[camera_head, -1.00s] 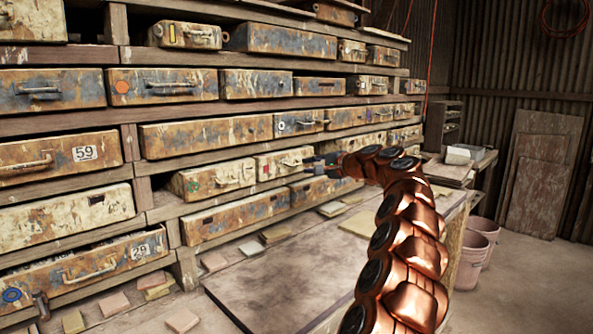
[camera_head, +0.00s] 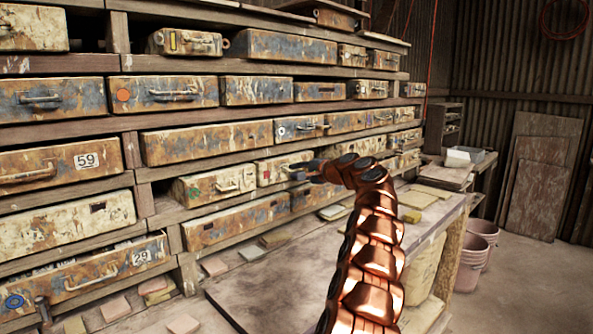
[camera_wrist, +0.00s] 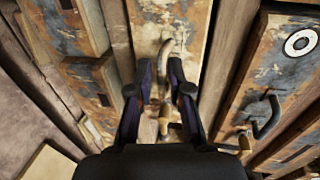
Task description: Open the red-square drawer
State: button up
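A weathered cream drawer (camera_head: 272,165) with a small reddish mark on its front sits in a lower row of the rack. I cannot clearly make out that the mark is a square. My gripper (camera_head: 300,171) is at the right part of this drawer's front, covering much of its handle. In the wrist view my gripper (camera_wrist: 159,92) is open, with one dark finger on each side of a curved metal handle (camera_wrist: 167,50). The handle lies between the fingers, and no firm contact shows. The drawer front (camera_wrist: 148,32) is behind it; no red mark shows there.
A drawer with a green mark (camera_head: 215,184) sticks out to the left. A drawer with a white ring (camera_head: 299,127) is above. A workbench (camera_head: 275,282) with loose tiles lies below. Pink buckets (camera_head: 473,262) stand at the right.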

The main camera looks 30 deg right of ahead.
jog(key=shift+w+a, duration=0.1)
jog(key=shift+w, duration=0.15)
jog(key=shift+c, duration=0.4)
grip_shut()
